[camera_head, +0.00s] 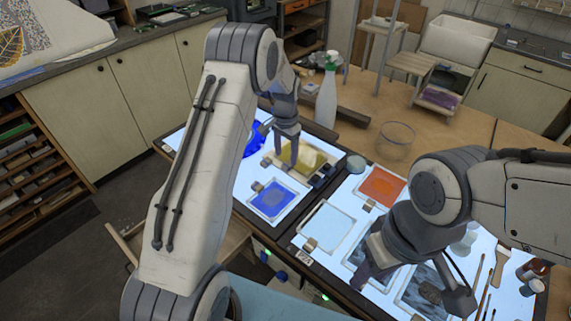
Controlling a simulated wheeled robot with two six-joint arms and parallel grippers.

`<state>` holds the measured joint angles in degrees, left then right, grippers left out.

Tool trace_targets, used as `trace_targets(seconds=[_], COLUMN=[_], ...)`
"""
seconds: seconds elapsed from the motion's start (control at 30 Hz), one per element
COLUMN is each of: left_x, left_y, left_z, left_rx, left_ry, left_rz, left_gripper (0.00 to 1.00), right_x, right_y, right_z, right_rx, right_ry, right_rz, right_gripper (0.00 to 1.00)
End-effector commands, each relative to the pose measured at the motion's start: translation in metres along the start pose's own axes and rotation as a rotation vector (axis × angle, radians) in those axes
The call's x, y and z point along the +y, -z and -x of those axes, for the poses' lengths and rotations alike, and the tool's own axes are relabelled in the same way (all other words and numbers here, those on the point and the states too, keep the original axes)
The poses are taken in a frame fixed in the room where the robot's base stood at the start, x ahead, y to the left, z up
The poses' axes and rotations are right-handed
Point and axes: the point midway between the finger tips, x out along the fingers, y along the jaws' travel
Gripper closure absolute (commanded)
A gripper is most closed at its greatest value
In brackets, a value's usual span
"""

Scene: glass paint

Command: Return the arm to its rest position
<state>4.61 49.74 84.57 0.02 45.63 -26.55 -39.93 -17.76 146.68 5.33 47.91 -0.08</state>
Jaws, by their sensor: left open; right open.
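My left arm comes in from the left, bends high and hangs down over the far light panel. My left gripper (287,153) points down with its fingers apart. It is above the panel near a yellow glass sheet (310,157), with nothing seen between the fingers. My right arm comes in from the right. My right gripper (415,288) is open and empty over the near light panel, above grey patterned glass panes that it partly hides. I cannot tell its exact height above them.
A blue pane (271,199), an orange pane (381,186) and a clear pane (326,228) lie on the lit panels. A spray bottle (326,98) and a glass bowl (396,140) stand behind. Brushes (485,290) and small jars (533,269) are at the right.

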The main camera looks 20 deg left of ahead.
Motion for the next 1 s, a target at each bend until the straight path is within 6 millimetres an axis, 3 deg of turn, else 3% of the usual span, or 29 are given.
trace_targets(seconds=[0.03,0.3,0.5,0.6,0.67,0.77,0.87,1.0], left_x=[-0.001,0.0,0.0,0.012,0.031,0.084,0.149,0.226], left_y=[0.001,0.001,0.0,0.0,-0.002,-0.014,-0.042,-0.105], left_z=[0.008,0.052,0.061,0.067,0.073,0.09,0.107,0.119], left_rx=[0.006,0.003,0.0,0.004,0.008,0.018,0.029,0.04], left_ry=[0.003,0.001,0.0,0.0,-0.002,-0.008,-0.018,-0.036], left_rz=[0.0,0.0,0.0,-0.009,-0.023,-0.056,-0.098,-0.154], left_gripper=[0.33,0.33,0.33,0.33,0.33,0.33,0.33,0.33], right_x=[0.001,0.002,0.002,0.002,0.002,0.002,0.003,0.004], right_y=[-0.001,-0.001,-0.001,-0.001,-0.001,-0.002,-0.002,-0.003], right_z=[-0.009,-0.02,-0.021,-0.022,-0.025,-0.032,-0.04,-0.051], right_rx=[0.0,0.0,0.0,0.0,0.0,0.0,0.0,0.0], right_ry=[0.0,0.0,0.0,0.0,0.0,0.0,0.0,0.0], right_rz=[-0.001,-0.003,-0.004,-0.004,-0.004,-0.003,-0.003,-0.003], right_gripper=[0.55,0.55,0.55,0.55,0.55,0.55,0.55,0.55])
